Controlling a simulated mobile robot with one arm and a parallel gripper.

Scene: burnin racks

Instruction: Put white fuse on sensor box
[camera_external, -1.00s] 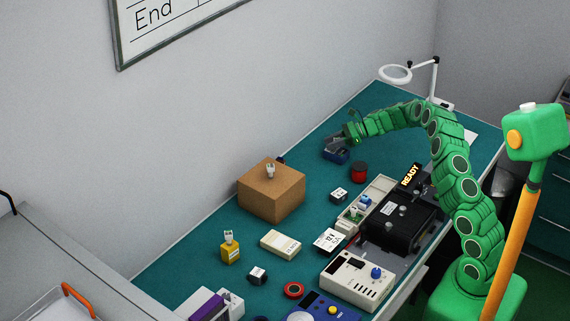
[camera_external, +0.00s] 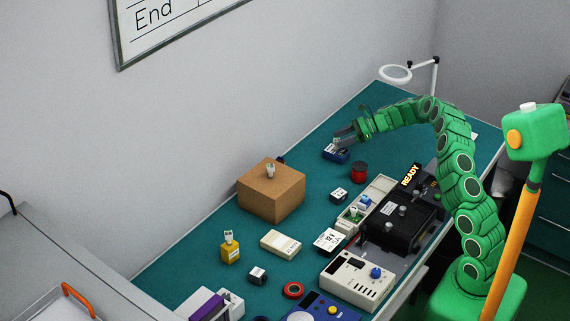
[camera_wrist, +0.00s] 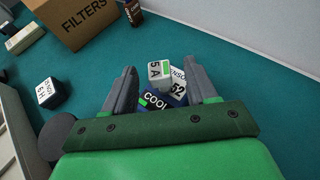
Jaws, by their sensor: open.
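A white fuse marked 5 A with a green strip (camera_wrist: 160,72) shows in the wrist view between the fingers of my gripper (camera_wrist: 164,76). My gripper is open, with a finger on either side of the fuse and gaps between. In the external view my gripper (camera_external: 344,135) is just above the blue sensor box (camera_external: 336,154) at the far part of the bench; the fuse there is mostly hidden by the fingers.
A cardboard box (camera_external: 262,200) marked FILTERS bears a small white piece (camera_external: 270,170). A yellow block (camera_external: 230,253) and black tester (camera_external: 400,222) are further forward. A lamp (camera_external: 396,74) stands behind.

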